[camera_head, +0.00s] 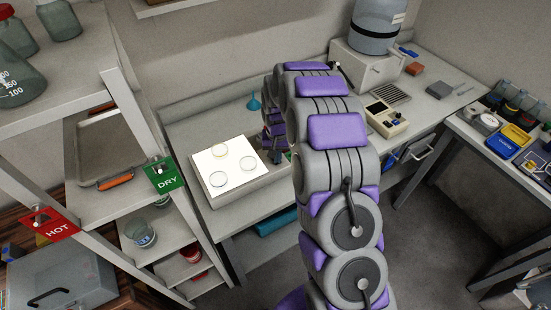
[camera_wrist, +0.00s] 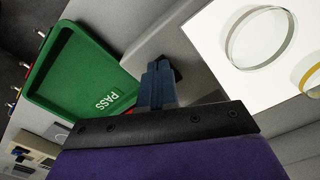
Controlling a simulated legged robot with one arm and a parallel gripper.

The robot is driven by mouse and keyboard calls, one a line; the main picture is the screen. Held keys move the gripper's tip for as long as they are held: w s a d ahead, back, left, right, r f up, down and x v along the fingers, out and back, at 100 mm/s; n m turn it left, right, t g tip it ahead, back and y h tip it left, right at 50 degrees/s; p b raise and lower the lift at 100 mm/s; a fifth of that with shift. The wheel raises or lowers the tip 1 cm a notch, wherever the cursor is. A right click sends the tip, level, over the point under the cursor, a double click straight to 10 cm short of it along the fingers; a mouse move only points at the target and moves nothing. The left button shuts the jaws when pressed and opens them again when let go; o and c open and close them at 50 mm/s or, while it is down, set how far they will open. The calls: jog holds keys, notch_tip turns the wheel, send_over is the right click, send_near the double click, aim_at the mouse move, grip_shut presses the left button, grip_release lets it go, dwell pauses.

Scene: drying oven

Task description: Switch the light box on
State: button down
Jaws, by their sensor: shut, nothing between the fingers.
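The light box (camera_head: 213,187) is a pale flat box on the back bench, left of my arm. Its top panel is bright white and looks lit; round glass dishes (camera_head: 219,150) lie on it. In the wrist view the box's grey side (camera_wrist: 190,60) and white top (camera_wrist: 228,72) show at the upper right. My gripper (camera_wrist: 163,66) is shut and empty, its tips at the grey side of the box. A dark patch beside the tips may be a switch or shadow; I cannot tell, nor whether they touch. In the head view my arm largely hides the gripper.
A green tray labelled PASS (camera_wrist: 75,75) lies close beside my gripper. A small beige instrument (camera_head: 386,118) and a water container (camera_head: 377,27) stand right of my arm. A shelf rack with a green DRY sign (camera_head: 165,178) stands left of the light box.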

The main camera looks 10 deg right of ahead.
jog(key=shift+r+p, duration=0.7)
jog(key=shift+r, duration=1.15)
jog(key=shift+r+p, duration=0.55)
jog(key=shift+r, duration=1.05)
